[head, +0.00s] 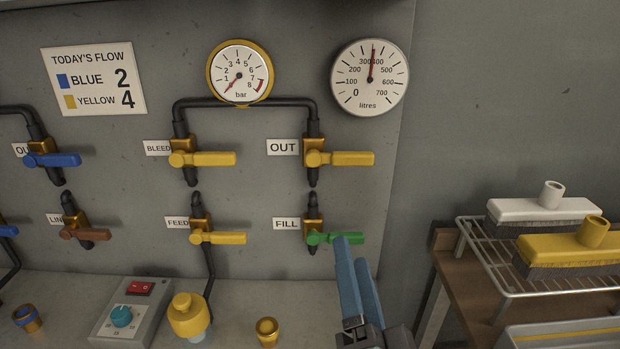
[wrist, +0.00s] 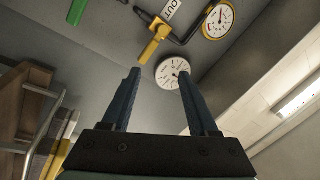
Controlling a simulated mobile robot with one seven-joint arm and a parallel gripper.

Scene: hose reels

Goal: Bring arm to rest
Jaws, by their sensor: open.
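My gripper (head: 358,245) is in the lower right of the panel in the head view, with its blue fingers pointing up. In the wrist view my gripper (wrist: 160,85) is open, with nothing between its fingers. In the head view the fingertips overlap the green FILL valve handle (head: 322,238); I cannot tell whether they touch it. The green handle shows at the upper left of the wrist view (wrist: 33,78), outside the fingers. The FILL handle lies sideways, pointing right.
Yellow handles OUT (head: 345,158), BLEED (head: 210,159) and FEED (head: 222,238) also lie sideways. The bar gauge (head: 239,73) reads about 1 or lower; the litres gauge (head: 370,77) reads between 300 and 400. A brush rack (head: 480,255) stands right. A control box (head: 125,318) sits on the bench.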

